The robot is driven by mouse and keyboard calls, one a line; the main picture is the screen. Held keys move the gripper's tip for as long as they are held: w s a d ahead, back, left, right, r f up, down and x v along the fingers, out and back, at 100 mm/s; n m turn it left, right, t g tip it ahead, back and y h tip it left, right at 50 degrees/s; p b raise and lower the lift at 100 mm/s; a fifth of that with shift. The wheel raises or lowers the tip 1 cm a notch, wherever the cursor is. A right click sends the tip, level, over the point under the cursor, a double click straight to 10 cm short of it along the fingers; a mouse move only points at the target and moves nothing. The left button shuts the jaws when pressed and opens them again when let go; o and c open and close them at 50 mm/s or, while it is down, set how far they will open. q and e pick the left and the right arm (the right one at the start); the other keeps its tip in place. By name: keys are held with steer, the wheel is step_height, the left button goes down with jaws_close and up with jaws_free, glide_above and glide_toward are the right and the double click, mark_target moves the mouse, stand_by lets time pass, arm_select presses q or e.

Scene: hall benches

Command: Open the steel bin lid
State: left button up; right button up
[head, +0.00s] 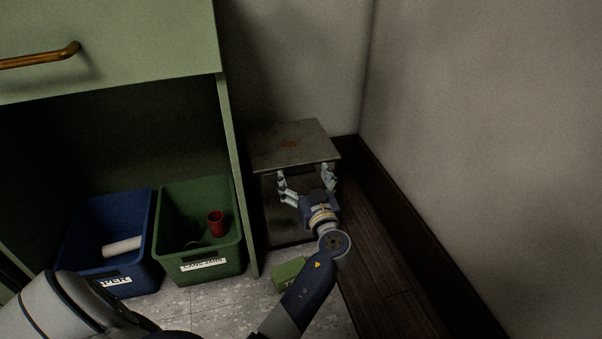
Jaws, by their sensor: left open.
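The steel bin (283,224) is a dark, box-shaped bin standing in the corner against the back wall. Its flat grey lid (267,150) lies level and closed on top, with a rusty brown mark near the middle. My left gripper (305,173) is open and empty at the front of the bin, its fingers spread just below the lid's front edge. I cannot tell whether the fingertips touch the lid or the bin. My gripper and arm hide part of the bin's front. My right gripper is not in view.
A green block (289,271) with pale lettering is on the floor before the bin, partly behind my arm. Left, a green cabinet stands over a blue bin (147,238) with a white roll and a green bin (212,263) with a red cup (216,224). A wall closes the right.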

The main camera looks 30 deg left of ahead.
mark_target(300, 169)
arm_select(q)
steer(key=shift+b+x, duration=0.3)
steer(key=shift+x, duration=1.35)
steer(key=shift+r, duration=0.15)
steer(key=c, duration=1.4)
steer(key=shift+a+r, duration=0.1)
steer(key=shift+c, duration=0.5)
